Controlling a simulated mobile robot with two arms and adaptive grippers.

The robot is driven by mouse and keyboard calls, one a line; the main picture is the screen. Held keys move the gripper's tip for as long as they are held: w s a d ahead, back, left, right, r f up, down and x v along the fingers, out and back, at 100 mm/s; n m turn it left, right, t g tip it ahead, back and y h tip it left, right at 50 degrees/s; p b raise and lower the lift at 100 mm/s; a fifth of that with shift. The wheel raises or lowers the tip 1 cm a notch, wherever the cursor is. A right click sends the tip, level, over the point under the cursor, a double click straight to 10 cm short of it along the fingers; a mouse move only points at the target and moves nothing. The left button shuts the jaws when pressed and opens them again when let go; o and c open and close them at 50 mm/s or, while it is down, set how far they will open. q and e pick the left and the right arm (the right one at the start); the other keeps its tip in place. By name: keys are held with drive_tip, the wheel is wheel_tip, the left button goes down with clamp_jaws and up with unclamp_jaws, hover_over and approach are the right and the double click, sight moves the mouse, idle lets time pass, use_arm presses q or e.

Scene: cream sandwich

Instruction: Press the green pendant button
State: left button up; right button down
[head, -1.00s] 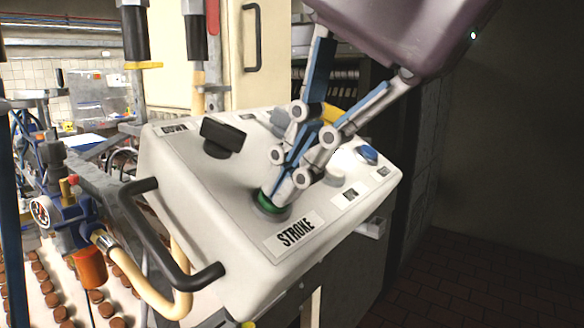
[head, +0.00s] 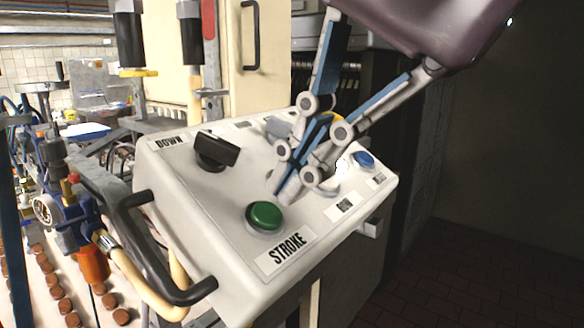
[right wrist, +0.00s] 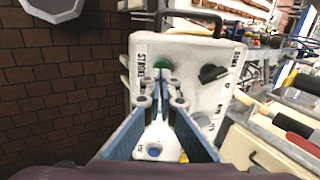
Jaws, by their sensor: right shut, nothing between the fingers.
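The green button (head: 264,215) sits in a dark ring on the sloped face of a white control box (head: 225,255), above the label STROKE. My right gripper (head: 284,198) is shut and empty, with its tips over the panel just up and right of the button; the button is uncovered in the head view. In the right wrist view the gripper (right wrist: 159,76) points at the panel and the green button (right wrist: 162,63) shows just beyond the tips. I see a gap between tips and button in the head view. My left gripper is not in view.
A black knob (head: 216,150) stands by the DOWN label at the box's upper left. A blue button (head: 362,160) is at the right. A black handle (head: 150,245) runs along the left side. Machinery with brown rounds (head: 72,307) lies at the left; dark floor is open at the right.

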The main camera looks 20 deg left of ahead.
drive_tip(key=v, duration=1)
drive_tip(key=shift+d, duration=0.4)
drive_tip(key=shift+a+f, duration=0.1)
drive_tip(key=shift+a, duration=0.05)
idle(1.5)
